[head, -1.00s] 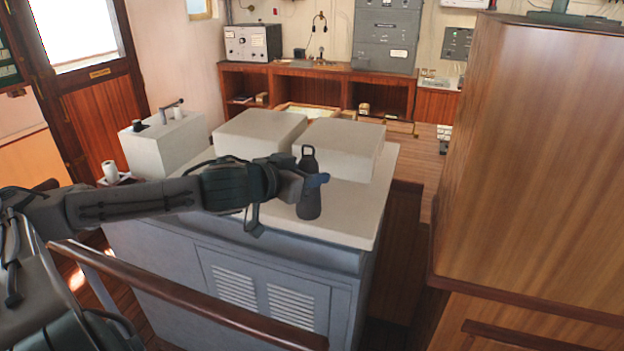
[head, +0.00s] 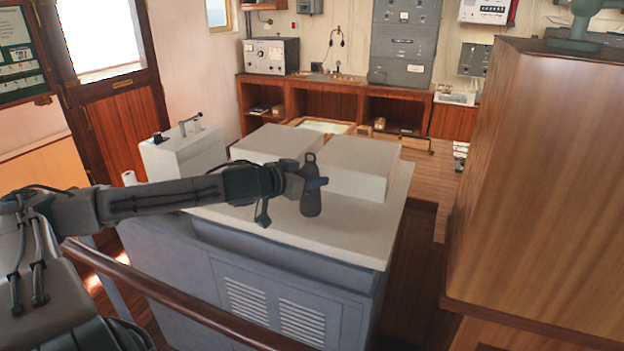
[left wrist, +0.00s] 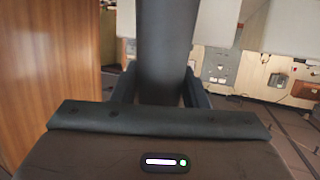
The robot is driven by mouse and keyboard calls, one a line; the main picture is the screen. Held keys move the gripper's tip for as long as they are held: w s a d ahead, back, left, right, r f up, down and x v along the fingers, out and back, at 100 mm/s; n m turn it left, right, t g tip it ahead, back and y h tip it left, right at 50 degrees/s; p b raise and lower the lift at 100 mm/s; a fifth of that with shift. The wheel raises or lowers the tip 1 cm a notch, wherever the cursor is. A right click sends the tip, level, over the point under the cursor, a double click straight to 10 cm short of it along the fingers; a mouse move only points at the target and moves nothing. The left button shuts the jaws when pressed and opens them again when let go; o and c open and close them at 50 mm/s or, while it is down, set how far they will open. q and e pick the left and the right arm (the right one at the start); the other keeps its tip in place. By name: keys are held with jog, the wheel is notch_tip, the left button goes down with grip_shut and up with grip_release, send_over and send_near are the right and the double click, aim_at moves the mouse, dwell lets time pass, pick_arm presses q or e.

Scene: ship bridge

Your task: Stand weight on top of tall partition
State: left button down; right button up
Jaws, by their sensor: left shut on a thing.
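The weight (head: 311,203) is a dark grey, bottle-shaped body with a loop at its top. My left gripper (head: 303,183) is shut around its upper part and holds it roughly upright, in front of the pale counter in the head view. In the left wrist view the weight (left wrist: 166,45) is a dark column between the jaws (left wrist: 160,90). The tall partition (head: 545,190) is a large brown wooden block at the right of the head view, well apart from the weight. Its narrow top shows at the upper edge. My right gripper is not in view.
A grey console (head: 260,265) with a pale top (head: 365,225) and two raised boxes stands below and behind my left arm. A wooden rail (head: 165,298) crosses the front. A grey-green object (head: 577,22) shows beyond the partition's top. A dark gap separates console and partition.

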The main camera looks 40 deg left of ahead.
pick_arm(q)
jog(key=shift+w+a+f, duration=0.1)
jog(key=shift+f, duration=1.05)
jog(key=c, duration=1.2)
grip_release()
jog(key=shift+f, duration=0.2)
jog(key=shift+c, duration=0.2)
jog(key=o, duration=0.4)
jog(key=shift+c, duration=0.2)
jog(key=shift+o, duration=0.2)
jog(key=shift+s+r, duration=0.15)
jog(key=shift+s, duration=0.05)
